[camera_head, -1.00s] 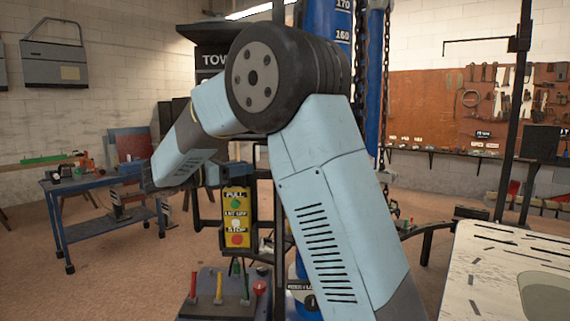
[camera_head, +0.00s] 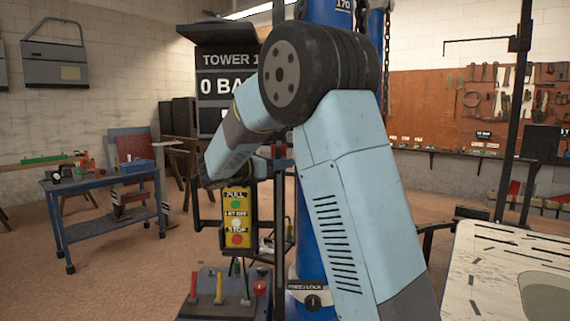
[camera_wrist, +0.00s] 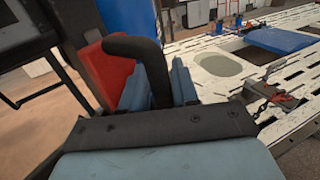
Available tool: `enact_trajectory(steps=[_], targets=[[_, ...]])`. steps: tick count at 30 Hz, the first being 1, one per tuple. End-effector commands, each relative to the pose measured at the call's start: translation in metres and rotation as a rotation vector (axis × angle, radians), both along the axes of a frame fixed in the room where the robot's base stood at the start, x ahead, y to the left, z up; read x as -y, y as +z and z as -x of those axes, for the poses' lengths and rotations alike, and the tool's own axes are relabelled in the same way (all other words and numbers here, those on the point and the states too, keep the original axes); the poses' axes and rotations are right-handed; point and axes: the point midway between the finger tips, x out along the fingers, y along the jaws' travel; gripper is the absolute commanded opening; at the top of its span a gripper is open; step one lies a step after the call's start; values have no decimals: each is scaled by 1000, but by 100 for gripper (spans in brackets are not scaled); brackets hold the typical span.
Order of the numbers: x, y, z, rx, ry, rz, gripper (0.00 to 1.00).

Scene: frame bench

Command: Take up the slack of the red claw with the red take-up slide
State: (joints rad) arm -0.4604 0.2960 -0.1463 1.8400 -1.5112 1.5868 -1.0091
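In the wrist view a small metal clamp with a chain and red parts (camera_wrist: 275,94) sits at the edge of the white slotted bench; it may be the red claw, but it is too small to be sure. I cannot pick out the red take-up slide with certainty. A red block (camera_wrist: 108,75) stands behind a bent black tube in the wrist view; what it belongs to is unclear. My gripper is around the light-blue pieces (camera_wrist: 165,85) beyond the dark wrist plate, well left of the clamp. Its fingertips are not clearly visible, and the arm's far end is unclear in the head view.
A control box with red and yellow levers (camera_head: 218,288) stands below a yellow button pendant (camera_head: 237,218). A blue tower (camera_head: 312,245) stands behind my arm. The white bench (camera_head: 470,255) is at the right, with a blue plate (camera_wrist: 283,40) on it. A blue side table (camera_head: 100,183) is left.

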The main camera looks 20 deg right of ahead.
Motion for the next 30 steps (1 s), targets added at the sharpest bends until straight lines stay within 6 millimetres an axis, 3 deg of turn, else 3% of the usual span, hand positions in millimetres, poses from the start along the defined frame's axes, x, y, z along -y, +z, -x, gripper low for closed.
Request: enact_trajectory(steps=[11, 21, 30], targets=[[5, 0, -1, 0, 0, -1, 29], [5, 0, -2, 1, 1, 0, 0], [5, 0, -2, 1, 2, 0, 0]])
